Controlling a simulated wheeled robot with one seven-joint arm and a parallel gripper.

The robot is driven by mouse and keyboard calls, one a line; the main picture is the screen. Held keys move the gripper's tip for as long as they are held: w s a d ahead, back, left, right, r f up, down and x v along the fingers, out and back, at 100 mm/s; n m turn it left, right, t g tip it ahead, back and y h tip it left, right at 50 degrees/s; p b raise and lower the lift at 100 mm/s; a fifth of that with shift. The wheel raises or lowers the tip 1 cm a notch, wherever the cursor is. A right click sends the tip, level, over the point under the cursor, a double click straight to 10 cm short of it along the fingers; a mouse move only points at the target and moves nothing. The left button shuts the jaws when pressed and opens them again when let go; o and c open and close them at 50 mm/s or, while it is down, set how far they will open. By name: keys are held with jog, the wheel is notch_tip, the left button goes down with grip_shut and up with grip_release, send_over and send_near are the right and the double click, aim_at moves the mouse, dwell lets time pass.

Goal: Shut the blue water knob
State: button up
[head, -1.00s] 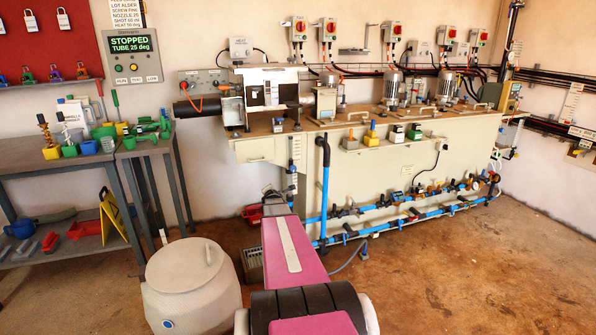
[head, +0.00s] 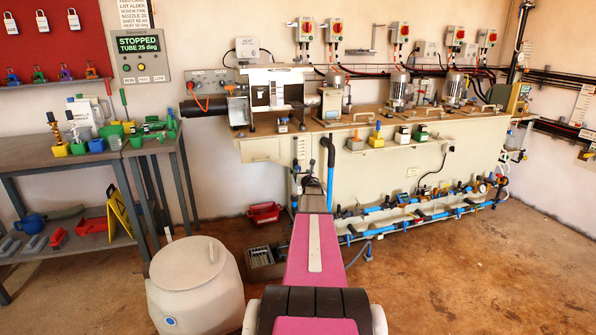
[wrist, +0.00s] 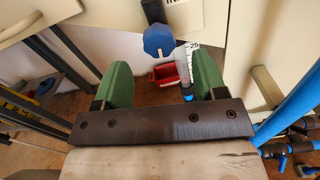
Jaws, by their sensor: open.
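The blue knob (wrist: 158,41) shows in the wrist view as a faceted blue disc on a dark stem, at the top centre against the cream panel. My gripper (wrist: 163,78) has two green fingers spread wide apart with nothing between them. The knob appears just beyond the fingertips, roughly midway between them, and no contact is visible. In the head view my pink arm reaches towards the left part of the cream bench (head: 380,185). The knob cannot be made out clearly there.
A blue vertical pipe (head: 330,185) stands just right of my arm's end, with blue pipes along the bench's lower front. A red bin (head: 264,212) lies on the floor, also visible in the wrist view (wrist: 165,74). A pale barrel (head: 195,285) stands left of my arm.

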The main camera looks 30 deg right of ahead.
aim_at(298, 170)
jog(key=x, duration=0.6)
jog(key=c, duration=0.9)
